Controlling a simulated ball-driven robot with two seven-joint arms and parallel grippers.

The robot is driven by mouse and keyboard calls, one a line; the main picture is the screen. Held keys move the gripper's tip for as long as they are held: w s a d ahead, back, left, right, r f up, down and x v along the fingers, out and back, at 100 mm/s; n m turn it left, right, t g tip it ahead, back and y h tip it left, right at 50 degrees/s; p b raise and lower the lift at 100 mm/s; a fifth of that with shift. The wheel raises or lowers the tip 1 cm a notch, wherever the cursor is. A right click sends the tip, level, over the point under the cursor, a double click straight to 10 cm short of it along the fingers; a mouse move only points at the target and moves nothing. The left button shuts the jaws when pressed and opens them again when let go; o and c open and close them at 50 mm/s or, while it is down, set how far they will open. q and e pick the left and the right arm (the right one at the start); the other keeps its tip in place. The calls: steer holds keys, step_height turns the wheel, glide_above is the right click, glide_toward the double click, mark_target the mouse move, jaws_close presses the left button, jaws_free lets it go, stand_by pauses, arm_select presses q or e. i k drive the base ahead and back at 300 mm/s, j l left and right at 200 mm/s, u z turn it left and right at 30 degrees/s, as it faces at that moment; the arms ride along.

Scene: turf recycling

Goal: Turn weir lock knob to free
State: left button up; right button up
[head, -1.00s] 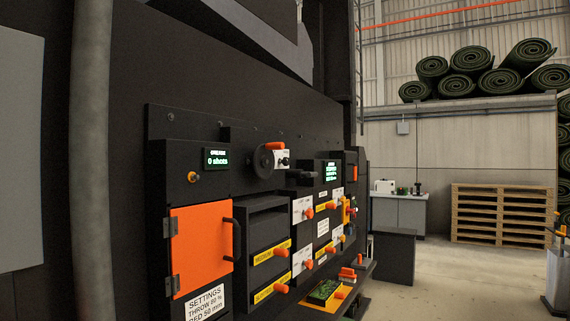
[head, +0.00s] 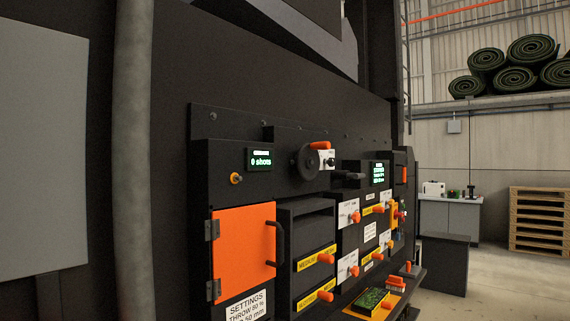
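The dark machine panel (head: 230,155) stands ahead, seen at a slant. Near its top is a black handwheel (head: 305,163) with an orange grip (head: 320,145). Right beside the wheel, a small black knob (head: 331,162) sits on a white plate; it may be the weir lock knob, but its lettering and setting are too small to read. Several orange-handled controls (head: 354,217) with white or yellow labels sit lower on the panel. Neither of my grippers is in view.
An orange door (head: 244,255) with a black handle is at the panel's left. A tray with green material (head: 372,300) juts out low at the front. A grey pipe (head: 134,160) stands left. A dark box (head: 444,264) and pallets (head: 538,222) stand right, with open floor between.

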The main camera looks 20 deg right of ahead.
mark_target(330, 162)
steer(key=i+l+u, duration=0.2)
steer(key=l, duration=0.15)
steer(key=i+l+u, duration=0.2)
steer(key=l, duration=0.2)
steer(key=l+u, duration=0.45)
steer(key=l, duration=0.35)
steer(key=i, duration=0.05)
